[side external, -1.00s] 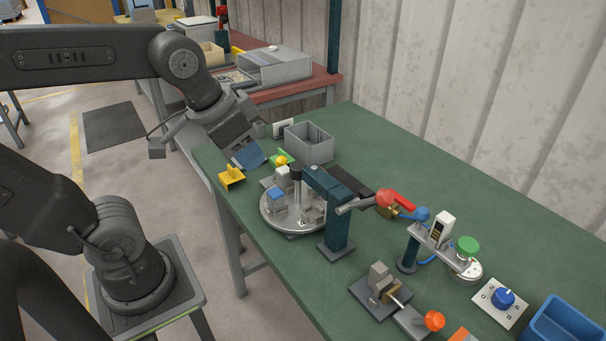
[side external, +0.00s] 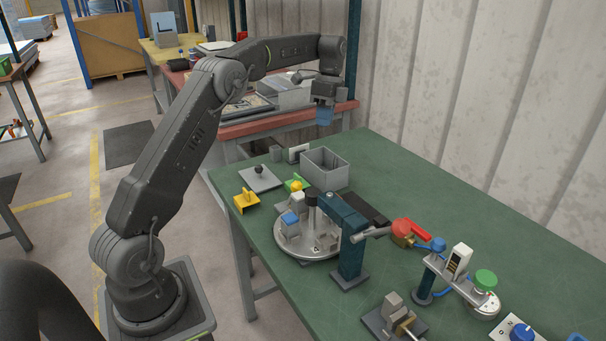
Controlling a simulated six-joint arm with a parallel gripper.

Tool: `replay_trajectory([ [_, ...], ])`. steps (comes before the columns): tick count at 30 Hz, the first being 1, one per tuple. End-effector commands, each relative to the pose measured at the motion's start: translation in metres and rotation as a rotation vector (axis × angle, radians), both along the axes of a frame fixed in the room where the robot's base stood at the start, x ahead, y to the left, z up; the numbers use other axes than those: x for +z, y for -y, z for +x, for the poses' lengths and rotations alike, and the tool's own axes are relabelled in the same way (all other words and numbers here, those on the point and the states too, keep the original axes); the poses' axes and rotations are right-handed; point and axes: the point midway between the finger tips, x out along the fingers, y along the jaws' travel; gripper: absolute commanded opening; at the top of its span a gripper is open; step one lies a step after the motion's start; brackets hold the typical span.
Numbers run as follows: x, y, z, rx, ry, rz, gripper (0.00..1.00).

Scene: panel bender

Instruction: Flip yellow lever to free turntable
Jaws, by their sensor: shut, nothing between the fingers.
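The turntable (side external: 286,246) is a round light-grey disc on the green bench, carrying grey blocks and a blue-topped block (side external: 289,219). A yellow bracket-shaped piece (side external: 246,201) stands at the bench's left edge, left of the disc. A yellow knob (side external: 296,186) sits by a green piece at the disc's far side. I cannot tell which of these is the lever.
A dark teal post with an arm (side external: 349,247) overhangs the disc. An open grey bin (side external: 325,168) and a plate with a black knob (side external: 260,178) stand behind. A red-handled valve (side external: 404,232) and a green button (side external: 485,281) are at right.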

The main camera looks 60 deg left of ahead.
Motion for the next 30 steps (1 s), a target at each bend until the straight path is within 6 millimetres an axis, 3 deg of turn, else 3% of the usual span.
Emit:
replay_trajectory([
  [1, -0.017, -0.015, 0.004, -0.034, -0.023, -0.026, 0.0],
  [3, -0.032, -0.028, 0.007, -0.083, -0.042, -0.056, 0.0],
  [9, -0.059, -0.049, 0.008, -0.165, -0.071, -0.111, 0.0],
  [20, -0.08, -0.048, 0.002, -0.178, -0.075, -0.121, 0.0],
  [30, -0.131, -0.038, -0.013, -0.177, -0.076, -0.12, 0.0],
])
